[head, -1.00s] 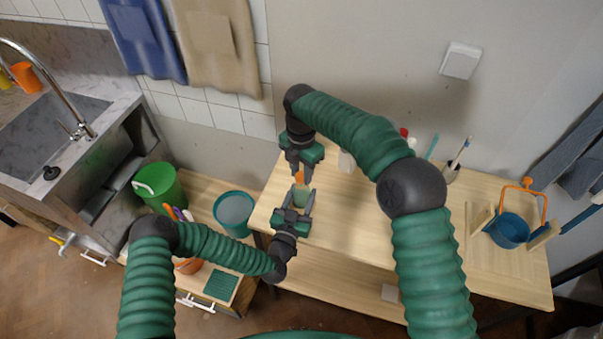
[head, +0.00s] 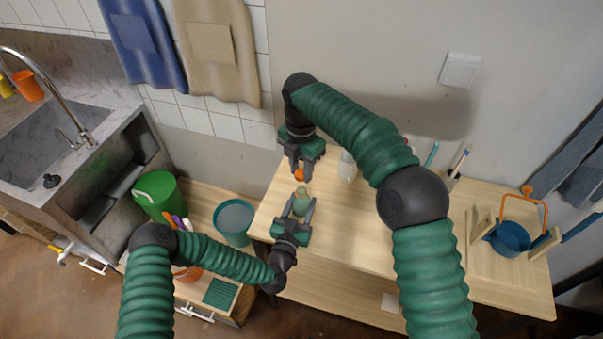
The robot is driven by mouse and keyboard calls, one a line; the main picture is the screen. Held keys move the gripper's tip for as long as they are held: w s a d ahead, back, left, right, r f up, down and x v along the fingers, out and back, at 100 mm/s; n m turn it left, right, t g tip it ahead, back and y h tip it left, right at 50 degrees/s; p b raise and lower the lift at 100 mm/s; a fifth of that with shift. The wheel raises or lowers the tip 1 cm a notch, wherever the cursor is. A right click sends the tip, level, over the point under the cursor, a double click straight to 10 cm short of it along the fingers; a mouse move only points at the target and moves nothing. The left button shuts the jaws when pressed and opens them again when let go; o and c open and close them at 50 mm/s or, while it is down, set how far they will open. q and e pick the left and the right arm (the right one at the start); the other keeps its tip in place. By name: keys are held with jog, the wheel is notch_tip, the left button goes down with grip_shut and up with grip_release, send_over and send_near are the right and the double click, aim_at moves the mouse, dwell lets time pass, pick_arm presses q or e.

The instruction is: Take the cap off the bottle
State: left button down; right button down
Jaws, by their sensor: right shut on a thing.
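The pale green bottle (head: 301,203) is near the left end of the wooden table, with its narrow neck facing my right gripper. My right gripper (head: 300,175) comes down from above and is shut on the small orange cap (head: 299,174). The cap appears apart from the neck, with a small gap between them. My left gripper (head: 301,207) reaches in from the front with one finger on each side of the bottle. Whether those fingers press on it is too small to tell. They hide part of the bottle's sides.
The wooden table (head: 370,225) is bare right of the bottle. A whitish bottle (head: 347,167) and a brush holder (head: 450,180) stand at its back. A blue pot (head: 510,238) sits at the right. A teal bucket (head: 234,220) and green bucket (head: 158,196) are at the left.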

pick_arm(q)
jog(key=c, duration=0.6)
grip_release()
jog(key=shift+s, duration=0.1)
jog(key=b+v, duration=0.1)
jog(key=v, duration=1)
jog(key=shift+s+a+f, duration=0.1)
jog(key=shift+s+a, duration=0.2)
jog(key=shift+s, duration=0.05)
